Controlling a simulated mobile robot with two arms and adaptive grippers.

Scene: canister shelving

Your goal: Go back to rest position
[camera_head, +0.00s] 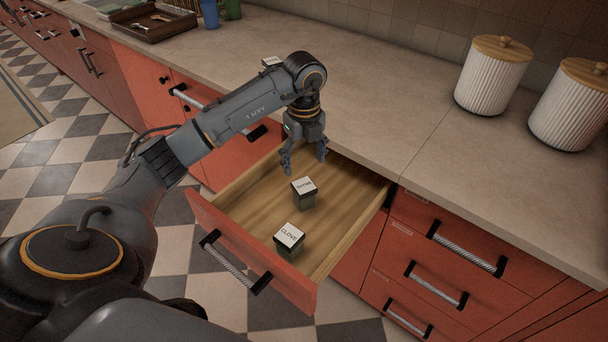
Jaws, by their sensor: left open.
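My left gripper (304,163) is open and empty, pointing down above the back part of the open drawer (240,205). My left arm reaches in from the left to hold it there. Two small dark canisters with white-labelled tops stand upright in the drawer. One canister (304,199) is just below and in front of the gripper, apart from it as far as I can tell. The other canister, labelled CLOVE (290,250), is nearer the drawer front. My right gripper is not in view.
The stone countertop (380,120) is behind the drawer, with two white ribbed jars (493,78) at the right. Another small labelled item (271,62) sits on the counter behind my arm. A wooden tray (150,22) and blue cup (210,14) are far left. Closed red drawers (440,255) flank the right.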

